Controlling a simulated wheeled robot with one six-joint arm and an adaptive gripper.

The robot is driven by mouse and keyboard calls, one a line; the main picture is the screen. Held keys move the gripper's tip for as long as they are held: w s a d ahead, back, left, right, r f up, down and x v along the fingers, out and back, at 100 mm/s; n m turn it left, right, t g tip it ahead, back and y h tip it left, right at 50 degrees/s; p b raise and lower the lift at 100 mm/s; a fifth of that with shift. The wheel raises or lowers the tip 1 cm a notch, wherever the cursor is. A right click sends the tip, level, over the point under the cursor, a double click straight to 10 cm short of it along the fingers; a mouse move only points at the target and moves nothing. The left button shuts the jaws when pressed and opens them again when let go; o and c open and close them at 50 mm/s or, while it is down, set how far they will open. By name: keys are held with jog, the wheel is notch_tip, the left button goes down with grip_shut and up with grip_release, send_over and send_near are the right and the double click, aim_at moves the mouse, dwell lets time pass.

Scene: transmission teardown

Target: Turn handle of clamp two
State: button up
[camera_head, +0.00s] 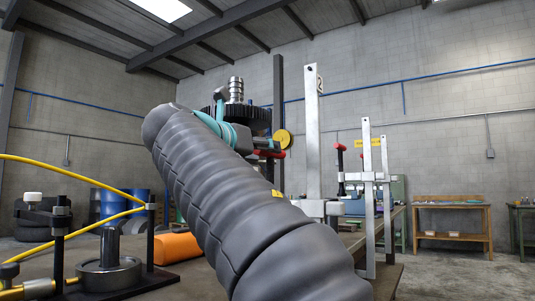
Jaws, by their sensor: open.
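Clamp two is the tall silver bar (313,140) with a "2" tag near its top, standing upright right of my arm in the head view. A red handle (270,154) shows just left of this bar, at the end of my arm. My gripper (266,145) is open beside this red handle and overlaps it in the picture. I cannot tell whether the fingers touch the handle. My grey arm hides the lower part of the clamp and much of the bench behind it.
Another clamp (367,180) with a red-topped screw stands to the right. A black gear with a silver shaft (236,90) rises behind my gripper. A fixture with yellow hoses (108,272) and an orange cylinder (177,248) are at left. A wooden workbench (452,205) stands far right.

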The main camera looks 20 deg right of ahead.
aim_at(270, 157)
jog(key=shift+x, duration=1.65)
jog(key=shift+c, duration=0.2)
grip_shut()
